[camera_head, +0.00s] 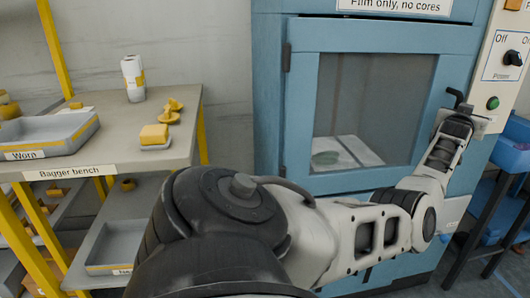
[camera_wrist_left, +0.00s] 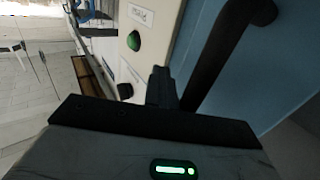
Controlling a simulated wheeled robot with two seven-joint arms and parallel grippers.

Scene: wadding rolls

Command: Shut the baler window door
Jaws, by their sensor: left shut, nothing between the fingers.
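The baler window door (camera_head: 300,110) is a blue framed panel with a grey see-through window, hinged at its left side. It stands flush or nearly flush with the baler front; I cannot tell whether a small gap is left. Its dark handle (camera_head: 454,94) is at the right edge and shows as a black bar in the left wrist view (camera_wrist_left: 228,50). My left arm crosses in front of the door. My left gripper (camera_head: 463,109) is shut and empty, close beside the handle; its fingers (camera_wrist_left: 160,86) show dark beside the bar. Whether they touch is unclear. My right gripper is out of view.
A control panel (camera_head: 507,62) with a black switch and green button (camera_head: 492,103) is right of the door. Blue bins (camera_head: 512,152) stand at far right.

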